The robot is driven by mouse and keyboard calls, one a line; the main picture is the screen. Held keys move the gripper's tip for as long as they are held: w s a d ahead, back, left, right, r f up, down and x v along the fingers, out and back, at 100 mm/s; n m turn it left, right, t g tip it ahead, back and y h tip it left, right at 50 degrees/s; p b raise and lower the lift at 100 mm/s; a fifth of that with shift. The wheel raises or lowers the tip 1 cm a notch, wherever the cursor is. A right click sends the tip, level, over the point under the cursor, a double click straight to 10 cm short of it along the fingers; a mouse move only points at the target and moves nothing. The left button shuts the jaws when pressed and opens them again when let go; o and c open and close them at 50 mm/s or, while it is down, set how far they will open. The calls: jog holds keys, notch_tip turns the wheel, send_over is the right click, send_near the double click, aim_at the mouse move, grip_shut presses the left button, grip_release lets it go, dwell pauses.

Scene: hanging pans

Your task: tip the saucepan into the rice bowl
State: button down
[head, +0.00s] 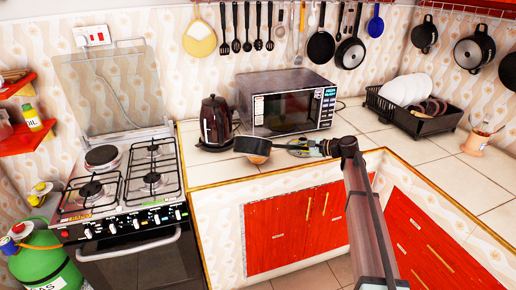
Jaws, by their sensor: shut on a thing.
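A small dark saucepan (251,146) is at the counter's front edge, right of the stove. Its handle runs right to my gripper (300,147), which is shut on it. A tan, rounded patch (258,159) shows just under the saucepan's dark part. I cannot tell if it is the rice bowl or part of the pan. No other rice bowl is clear in this view. The pan's exact tilt and its contents are too small to make out.
A dark kettle (215,122) and a microwave (288,103) stand close behind the pan. The gas stove (125,180) is to the left. A black dish rack (412,112) with plates is at right. The tiled counter (400,143) between is mostly clear.

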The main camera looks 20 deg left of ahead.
jog(key=shift+f+p, duration=0.2)
jog(key=shift+p, duration=0.1)
jog(key=shift+w+f+m+g+p, duration=0.1)
jog(key=shift+f+m+g+p, duration=0.1)
jog(key=shift+m+g+p, duration=0.1)
dwell(0.4)
jog(key=shift+m+g+h+p, duration=0.3)
jog(key=shift+m+p, duration=0.3)
jog(key=shift+p, duration=0.9)
jog(key=shift+f+m+g+p, duration=0.5)
jog(key=shift+f+p, duration=0.35)
jog(key=shift+p, duration=0.15)
